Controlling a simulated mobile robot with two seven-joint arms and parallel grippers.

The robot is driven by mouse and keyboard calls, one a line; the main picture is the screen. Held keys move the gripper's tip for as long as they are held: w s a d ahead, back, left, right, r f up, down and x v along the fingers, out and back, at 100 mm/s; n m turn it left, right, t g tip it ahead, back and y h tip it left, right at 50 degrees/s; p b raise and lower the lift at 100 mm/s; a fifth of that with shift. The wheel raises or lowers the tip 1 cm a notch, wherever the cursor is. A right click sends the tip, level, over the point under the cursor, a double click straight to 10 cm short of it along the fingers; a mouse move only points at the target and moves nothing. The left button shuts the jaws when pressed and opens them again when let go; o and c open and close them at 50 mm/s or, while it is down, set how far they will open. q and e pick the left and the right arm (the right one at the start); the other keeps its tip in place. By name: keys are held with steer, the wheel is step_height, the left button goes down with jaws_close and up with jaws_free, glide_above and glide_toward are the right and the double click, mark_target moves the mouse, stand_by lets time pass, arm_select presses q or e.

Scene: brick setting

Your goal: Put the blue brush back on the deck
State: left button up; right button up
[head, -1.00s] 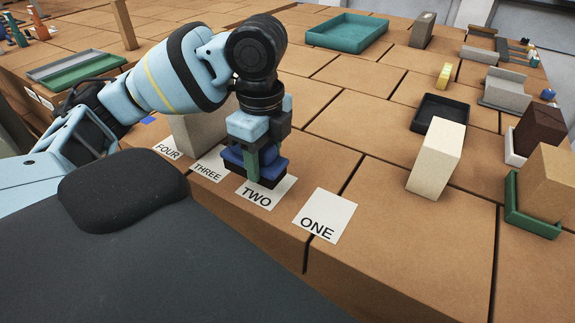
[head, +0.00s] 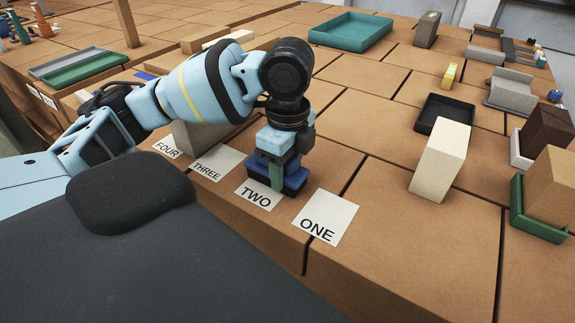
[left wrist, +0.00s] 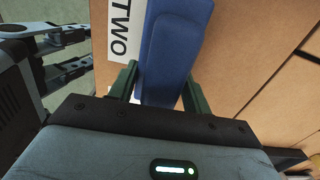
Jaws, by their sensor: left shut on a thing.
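The blue brush (head: 295,182), a blue block with a dark underside, is in my left gripper (head: 279,176). The green fingers are shut on its sides, and it also shows between them in the left wrist view (left wrist: 170,50). It is just behind the TWO card (head: 257,196), at or slightly above the brick deck (head: 375,215); I cannot tell if it touches. Part of the brush is hidden by the gripper. My right gripper (left wrist: 75,52) shows only at the left edge of the left wrist view, with its two grey fingers apart and nothing between them.
Cards ONE (head: 325,217), THREE (head: 212,164) and FOUR (head: 166,149) lie along the near edge. A grey block (head: 190,135) stands behind the arm. A cream block (head: 440,160) and a black tray (head: 444,112) are to the right. The deck between them and my gripper is clear.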

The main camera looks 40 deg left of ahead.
steer(key=shift+w+r, duration=0.1)
arm_select(q)
steer(key=o, duration=1.3)
steer(key=shift+f, duration=0.1)
step_height(320, 180, up, 10)
steer(key=shift+w+f+p, duration=0.1)
steer(key=shift+f+p, duration=0.1)
steer(key=shift+p, duration=0.25)
steer(key=shift+d+r, duration=0.1)
steer(key=shift+r, duration=1.25)
arm_select(e)
steer(key=shift+w+d+r, duration=0.15)
steer(key=shift+w+r, duration=0.35)
